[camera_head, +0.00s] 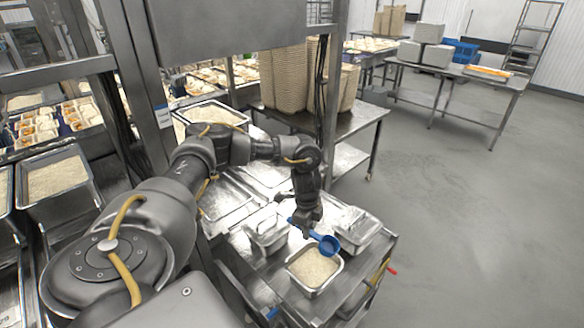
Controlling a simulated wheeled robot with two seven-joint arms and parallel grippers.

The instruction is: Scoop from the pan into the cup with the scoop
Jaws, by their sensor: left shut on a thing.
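My left gripper (304,229) points down over the steel table and is shut on the handle of a blue scoop (329,245). The scoop's round bowl hangs above the right rear part of a metal pan (291,275) filled with rice (314,267). I cannot tell whether the scoop holds rice. An empty-looking metal container (268,240) stands left of the gripper, and another (357,232) stands right of it. I cannot tell which of these, if any, is the cup. My right gripper is not in view.
The steel table (228,226) has bare metal behind the pan. A steel post (331,120) rises behind the arm. Stacked tan trays (287,82) stand on a table at the back. More rice pans (58,178) stand at the left. Open floor lies to the right.

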